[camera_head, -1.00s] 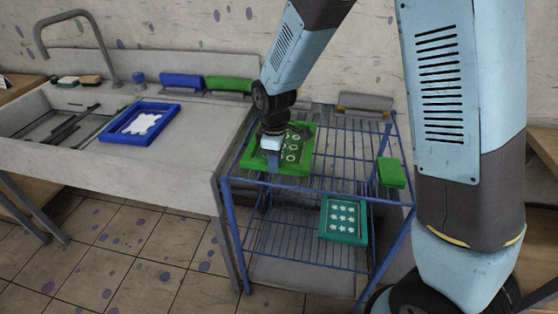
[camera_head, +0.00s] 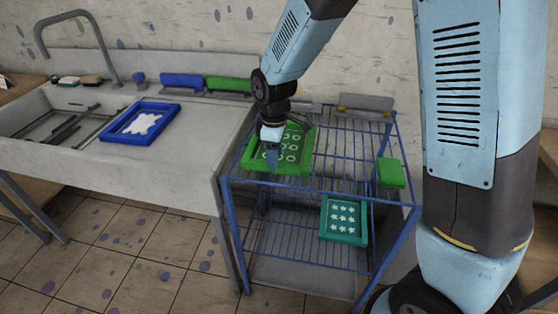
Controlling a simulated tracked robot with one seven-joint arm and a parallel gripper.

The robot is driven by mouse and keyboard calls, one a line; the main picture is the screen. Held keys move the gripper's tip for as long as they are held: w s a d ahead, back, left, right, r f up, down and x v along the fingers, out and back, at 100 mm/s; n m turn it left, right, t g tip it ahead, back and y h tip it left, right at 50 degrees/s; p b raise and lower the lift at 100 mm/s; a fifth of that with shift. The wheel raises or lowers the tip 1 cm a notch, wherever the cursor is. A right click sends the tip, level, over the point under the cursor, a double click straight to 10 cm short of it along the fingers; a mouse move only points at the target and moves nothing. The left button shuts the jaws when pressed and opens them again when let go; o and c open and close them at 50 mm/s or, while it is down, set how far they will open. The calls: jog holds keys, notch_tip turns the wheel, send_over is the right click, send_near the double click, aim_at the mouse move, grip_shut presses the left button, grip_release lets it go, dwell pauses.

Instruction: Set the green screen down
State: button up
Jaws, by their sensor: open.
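The green screen (camera_head: 305,163) is a green frame with white ring shapes on a dark field. It lies flat on the top shelf of the blue wire rack (camera_head: 348,150), at the rack's left side. My gripper (camera_head: 272,165) is open over the left part of the screen and hides some of it. Whether its fingers touch the frame is too small to tell.
A teal screen with white stars (camera_head: 343,220) lies on the lower shelf. A green block (camera_head: 391,172) sits at the top shelf's right side. A blue screen (camera_head: 141,122) lies by the sink (camera_head: 60,125). The top shelf's middle is clear.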

notch_tip(320, 180, up, 9)
jog(key=s+d+r+m+t, duration=0.1)
jog(key=s+d+r+m, duration=0.1)
jog(key=d+r+m, duration=0.35)
jog(key=s+d+r+m+t, duration=0.25)
jog(key=d+r, duration=0.35)
jog(key=d, duration=0.5)
jog(key=s+d+r+m+t, duration=0.2)
jog(key=s+d+r+m, duration=0.2)
jog(key=s+d+m, duration=0.4)
jog(key=s+d, duration=0.4)
jog(key=shift+s+d+r, duration=0.2)
jog(key=shift+s+d, duration=0.05)
jog(key=shift+d, duration=0.05)
